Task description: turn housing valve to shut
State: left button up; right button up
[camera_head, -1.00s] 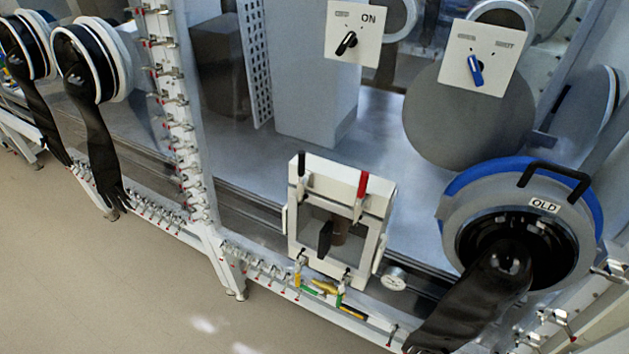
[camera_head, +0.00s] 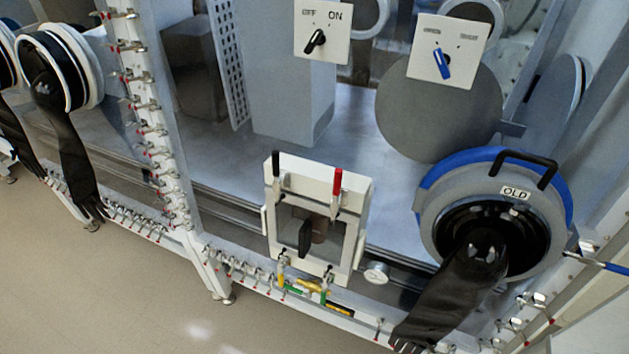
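A white filter-like housing (camera_head: 357,190) with a window, one black lever (camera_head: 277,172) and one red lever (camera_head: 337,184) on its top stands low on the glovebox front. Below it are small brass, yellow and green fittings (camera_head: 313,287); they are too small to read a valve position. A blue-handled lever (camera_head: 612,268) on a metal stem enters at the right edge, partly cut off. I cannot tell which of these is the housing valve. Neither of my grippers is in view.
A glove port ring labelled OLD (camera_head: 432,215) has a black glove (camera_head: 440,300) hanging from it. Above are a black OFF/ON switch (camera_head: 315,42) and a blue switch (camera_head: 442,64). A small round gauge (camera_head: 376,273) sits beside the housing. The floor at lower left is clear.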

aim_at(309, 296)
jog(key=l+u, duration=0.2)
jog(key=l, duration=0.15)
jog(key=u, duration=0.2)
jog(key=j+z, duration=0.25)
jog(key=l, duration=0.25)
jog(key=i+j+u, duration=0.2)
jog(key=j+u, duration=0.15)
jog(key=i+j+u, duration=0.35)
jog(key=j, duration=0.15)
